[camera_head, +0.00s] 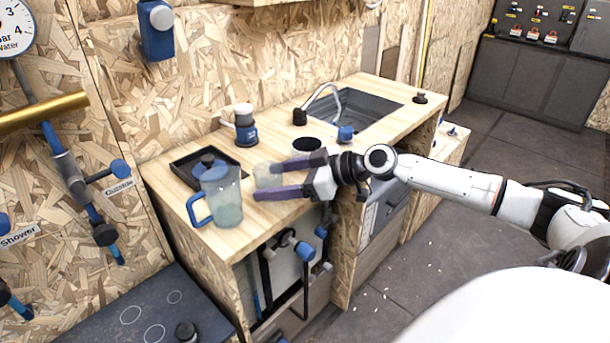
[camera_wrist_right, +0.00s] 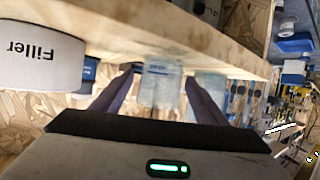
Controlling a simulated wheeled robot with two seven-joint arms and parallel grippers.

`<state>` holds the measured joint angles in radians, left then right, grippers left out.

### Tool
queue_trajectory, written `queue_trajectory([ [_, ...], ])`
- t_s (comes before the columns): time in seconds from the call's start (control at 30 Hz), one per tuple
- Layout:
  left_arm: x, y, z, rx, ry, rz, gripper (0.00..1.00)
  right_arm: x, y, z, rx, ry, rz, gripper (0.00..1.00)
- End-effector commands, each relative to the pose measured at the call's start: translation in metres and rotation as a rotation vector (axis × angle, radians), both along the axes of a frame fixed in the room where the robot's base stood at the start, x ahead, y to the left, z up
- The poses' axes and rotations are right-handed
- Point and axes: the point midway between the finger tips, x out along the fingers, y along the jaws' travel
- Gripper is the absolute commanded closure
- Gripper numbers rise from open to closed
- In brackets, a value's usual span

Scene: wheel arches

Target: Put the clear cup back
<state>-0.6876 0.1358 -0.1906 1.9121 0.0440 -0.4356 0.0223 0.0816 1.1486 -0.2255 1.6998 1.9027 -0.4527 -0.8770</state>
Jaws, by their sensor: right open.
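The clear cup (camera_head: 268,175) stands on the wooden counter (camera_head: 345,110) near its front edge. My right gripper (camera_head: 264,182) is open, with one finger on each side of the cup. In the right wrist view the cup (camera_wrist_right: 158,88) shows between the two dark fingers (camera_wrist_right: 160,76), upside down in the picture. I cannot tell whether the fingers touch it. My left gripper is not in view.
A clear pitcher (camera_head: 222,200) with a blue handle stands just left of the cup. A black tray (camera_head: 187,174) lies behind it. A dark-mouthed container (camera_head: 307,146) is behind the gripper. The sink (camera_head: 355,108) is further right. A white container labelled Filler (camera_wrist_right: 38,55) shows in the wrist view.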

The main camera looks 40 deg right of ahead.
Motion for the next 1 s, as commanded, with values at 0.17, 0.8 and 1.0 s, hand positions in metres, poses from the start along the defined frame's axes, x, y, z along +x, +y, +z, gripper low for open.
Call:
queue_trajectory([
  [0.17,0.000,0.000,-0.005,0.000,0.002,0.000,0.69,-0.019,-0.011,0.006,-0.002,0.004,0.001,0.33],
  [0.8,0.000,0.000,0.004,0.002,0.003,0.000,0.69,-0.072,-0.042,0.036,0.002,-0.001,0.005,0.33],
  [1.0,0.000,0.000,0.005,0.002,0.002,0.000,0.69,-0.079,-0.047,0.039,-0.001,-0.001,0.004,0.33],
])
